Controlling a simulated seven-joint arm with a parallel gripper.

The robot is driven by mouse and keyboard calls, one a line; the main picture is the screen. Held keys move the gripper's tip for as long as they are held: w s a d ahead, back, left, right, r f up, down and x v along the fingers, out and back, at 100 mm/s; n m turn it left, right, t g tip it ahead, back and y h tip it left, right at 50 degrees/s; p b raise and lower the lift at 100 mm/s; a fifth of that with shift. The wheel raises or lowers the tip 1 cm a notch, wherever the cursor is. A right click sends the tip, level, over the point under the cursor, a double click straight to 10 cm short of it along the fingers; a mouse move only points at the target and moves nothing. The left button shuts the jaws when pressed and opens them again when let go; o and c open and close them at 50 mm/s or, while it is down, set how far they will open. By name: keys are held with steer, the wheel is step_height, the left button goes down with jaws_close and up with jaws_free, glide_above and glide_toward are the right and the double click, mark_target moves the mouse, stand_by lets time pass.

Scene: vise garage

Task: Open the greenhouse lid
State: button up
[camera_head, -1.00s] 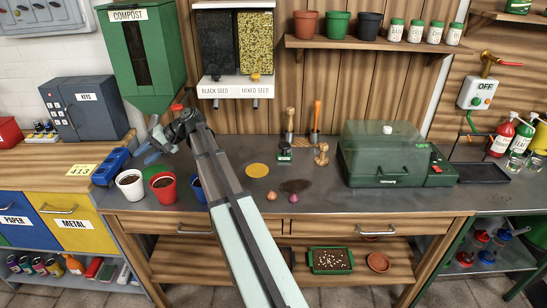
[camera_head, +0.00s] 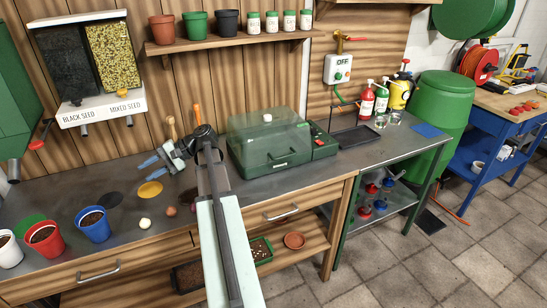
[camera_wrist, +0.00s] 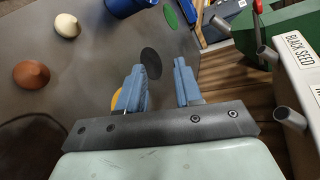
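The greenhouse lid (camera_head: 258,137) is a clear, greenish cover with a white knob (camera_head: 267,118) on top. It sits shut on the dark green greenhouse base (camera_head: 285,170) at the back of the bench. My gripper (camera_head: 161,160) is to the left of the greenhouse, above the bench, apart from the lid, with its blue fingers pointing left. In the wrist view, its two blue fingers (camera_wrist: 160,85) are spread with nothing between them. The greenhouse is not in the wrist view.
Red (camera_head: 46,239) and blue (camera_head: 93,224) pots of soil stand at the bench's left. A white bulb (camera_head: 145,223) and a brown bulb (camera_head: 171,211) lie in front of my gripper. Wooden-handled tools stand behind my gripper.

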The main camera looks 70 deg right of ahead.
steer(key=s+d+m+t, duration=0.25)
steer(key=s+d, duration=0.35)
steer(key=s, duration=0.7)
steer(key=m+t+h, duration=0.4)
steer(key=h, duration=0.5)
glide_toward(285, 156)
steer(key=shift+n, duration=0.25)
steer(key=w, duration=0.3)
steer(key=w+f, duration=0.1)
steer(key=w, duration=0.6)
steer(key=shift+w+f, duration=0.1)
steer(key=shift+f, duration=0.25)
steer(key=shift+c, duration=0.2)
jaws_close()
